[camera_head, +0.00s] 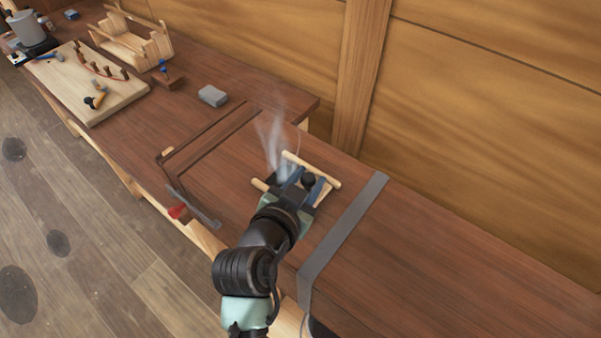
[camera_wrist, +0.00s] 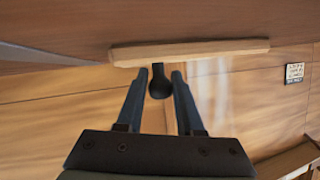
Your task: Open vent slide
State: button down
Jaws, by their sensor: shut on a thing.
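The vent slide's black knob (camera_head: 308,181) shows at my gripper (camera_head: 297,178), on top of the long wooden bench. In the wrist view the knob (camera_wrist: 160,82) sits between the two fingers of my gripper (camera_wrist: 159,72), which are shut on it. A pale wooden rail (camera_head: 312,168) runs along the back of the vent, and it spans the wrist view (camera_wrist: 190,51) beyond the knob. Part of a front rail (camera_head: 260,185) shows left of my gripper. Whitish steam (camera_head: 272,138) rises just left of the gripper. My gripper hides most of the slide plate.
A grey strap (camera_head: 343,235) crosses the bench to the right. A red-handled tool (camera_head: 178,211) lies at the front edge on the left. A grey block (camera_head: 212,95) and a tool board (camera_head: 80,85) are farther left. The bench right of the strap is clear.

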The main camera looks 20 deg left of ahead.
jog(key=c, duration=0.8)
grip_release()
jog(key=b+v, duration=0.3)
jog(key=v, duration=1)
